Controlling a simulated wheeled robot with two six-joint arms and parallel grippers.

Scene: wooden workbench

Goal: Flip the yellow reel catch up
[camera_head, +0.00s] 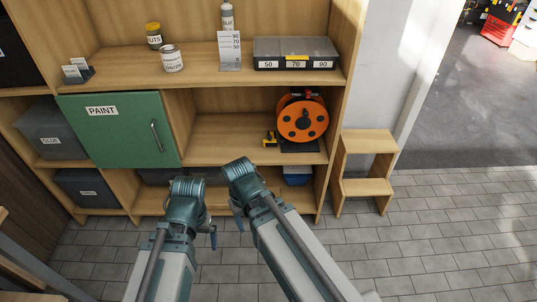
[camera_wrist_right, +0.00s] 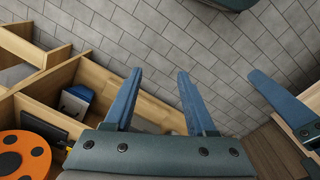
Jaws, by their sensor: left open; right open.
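The orange reel (camera_head: 303,119) with dark round holes stands on the middle shelf at the right. The small yellow reel catch (camera_head: 270,138) is at its lower left, near the shelf's front; its exact pose is too small to tell. My left gripper (camera_head: 213,238) hangs below and left of the reel, apart from it, open and mostly hidden by its arm. My right gripper (camera_head: 239,222) is also low in front of the shelf; its two blue fingers are spread and empty in the right wrist view (camera_wrist_right: 158,73).
The wooden shelf (camera_head: 225,157) has a green PAINT door (camera_head: 120,128) at left. A dark organiser case (camera_head: 295,48), tins and a bottle stand on the shelf above. A wooden step stool (camera_head: 366,142) stands right of the shelf.

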